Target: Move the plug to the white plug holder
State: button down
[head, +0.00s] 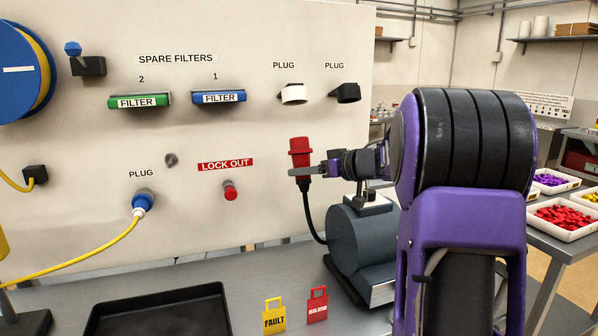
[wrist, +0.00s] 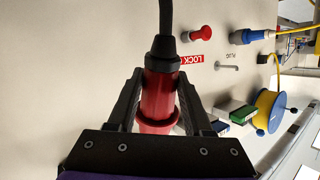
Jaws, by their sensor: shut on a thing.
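The red plug (head: 300,152) is upright in my gripper (head: 301,171), with its black cable hanging below. In the wrist view my gripper (wrist: 158,103) has its two fingers closed around the red plug (wrist: 157,95), with the cable at the top of the picture. The white plug holder (head: 294,94) is on the panel under a PLUG label, above the red plug in the head view. A black plug holder (head: 345,93) is to its right. Both holders look empty.
The panel also carries a green filter (head: 139,101), a blue filter (head: 219,97), a red lock-out button (head: 230,191) and a blue plug (head: 143,201) with a yellow cable. A grey motor (head: 352,240) stands below my gripper. A black tray (head: 160,312) and two tags are on the bench.

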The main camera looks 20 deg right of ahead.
aim_at(306, 139)
jog(key=shift+w+r+p, duration=0.2)
jog(key=shift+w+r, duration=0.05)
jog(key=shift+r, duration=0.5)
jog(key=shift+w+r+p, duration=0.25)
jog(key=shift+r, duration=0.5)
jog(key=shift+w+r+p, duration=0.2)
jog(key=shift+w+r, duration=0.05)
jog(key=shift+r, duration=0.5)
jog(key=shift+w+r+p, duration=0.2)
jog(key=shift+r+p, duration=0.5)
jog(key=shift+w+r+p, duration=0.2)
jog(key=shift+r+p, duration=0.45)
jog(key=shift+p, duration=0.05)
jog(key=shift+w+r, duration=0.25)
jog(key=shift+r, duration=0.5)
jog(key=shift+w+r, duration=0.15)
jog(key=shift+r, duration=0.15)
jog(key=shift+w+r, duration=0.2)
jog(key=shift+r, duration=0.45)
jog(key=shift+w+r, duration=0.1)
jog(key=shift+r, duration=0.2)
jog(key=shift+r, duration=0.1)
